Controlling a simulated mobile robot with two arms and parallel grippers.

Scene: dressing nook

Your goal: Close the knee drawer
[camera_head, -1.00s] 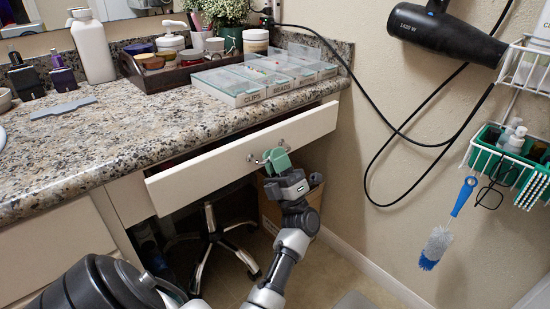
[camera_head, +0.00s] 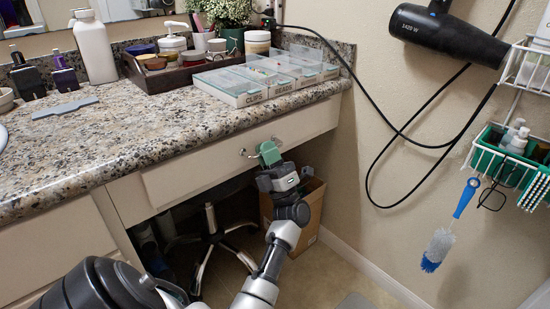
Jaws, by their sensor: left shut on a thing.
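The knee drawer (camera_head: 205,168) is under the granite counter, and its pale front sits close beneath the counter's edge. No gap into the drawer shows from here. My left gripper (camera_head: 268,153) has its green fingers at the metal handle (camera_head: 246,153) in the middle of the drawer front. It is shut on that handle, and the fingers hide part of it. My right gripper is not in view.
The granite counter (camera_head: 130,140) carries clear-lidded boxes (camera_head: 245,85), a dark tray (camera_head: 160,75) and bottles. Below the drawer are a chair base (camera_head: 212,240) and a cardboard box (camera_head: 310,205). A hair dryer (camera_head: 440,32) and wire baskets hang on the right wall.

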